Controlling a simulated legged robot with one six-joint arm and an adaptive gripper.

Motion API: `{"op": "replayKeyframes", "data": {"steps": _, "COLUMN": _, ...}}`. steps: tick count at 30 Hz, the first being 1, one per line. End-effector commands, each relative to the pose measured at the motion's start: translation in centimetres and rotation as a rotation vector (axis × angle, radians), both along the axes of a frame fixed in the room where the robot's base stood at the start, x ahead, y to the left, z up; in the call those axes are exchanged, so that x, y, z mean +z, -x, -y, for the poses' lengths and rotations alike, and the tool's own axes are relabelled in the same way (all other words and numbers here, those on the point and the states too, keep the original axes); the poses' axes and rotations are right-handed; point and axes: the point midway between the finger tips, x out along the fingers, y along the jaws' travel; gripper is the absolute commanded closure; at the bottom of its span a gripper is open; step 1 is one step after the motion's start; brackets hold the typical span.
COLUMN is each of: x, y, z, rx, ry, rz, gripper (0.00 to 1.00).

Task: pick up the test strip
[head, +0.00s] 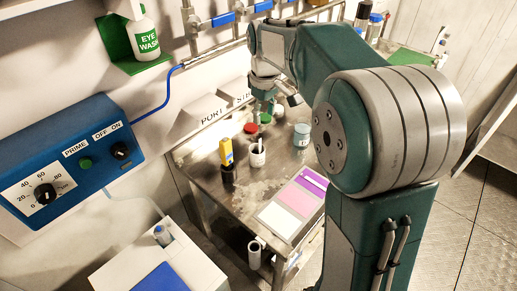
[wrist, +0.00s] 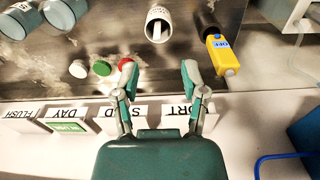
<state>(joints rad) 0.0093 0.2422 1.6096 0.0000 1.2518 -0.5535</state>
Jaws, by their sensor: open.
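A white test strip (wrist: 156,31) stands in a small white cup (wrist: 166,13) at the top middle of the wrist view. The same cup (head: 257,158) stands on the metal table in the head view, where the strip is too small to make out clearly. My gripper (wrist: 158,70) is open and empty, its two fingertips apart, and the cup lies beyond the gap between them. In the head view my gripper (head: 264,106) hangs above the back of the table, partly hidden by my arm. The fingers do not touch the strip or cup.
A yellow meter (wrist: 222,52) in a dark holder stands close right of the cup. Red, green (wrist: 102,67) and white caps lie left of it, with jars (wrist: 60,12) farther left. Labelled boxes (wrist: 65,115) line the wall. A colour chart (head: 290,207) lies at the table front.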

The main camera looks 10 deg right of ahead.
Motion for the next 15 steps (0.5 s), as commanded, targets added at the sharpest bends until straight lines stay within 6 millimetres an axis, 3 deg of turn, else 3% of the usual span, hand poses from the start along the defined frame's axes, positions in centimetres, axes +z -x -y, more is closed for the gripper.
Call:
{"op": "replayKeyframes", "data": {"steps": 5, "x": -1.4, "y": -1.9, "z": 0.1, "rx": 0.042, "ry": 0.0, "rz": -0.036, "gripper": 0.44}}
{"op": "replayKeyframes", "data": {"steps": 15, "x": -6.0, "y": -2.0, "z": 0.0, "rx": 0.046, "ry": 0.0, "rz": -0.042, "gripper": 0.44}}
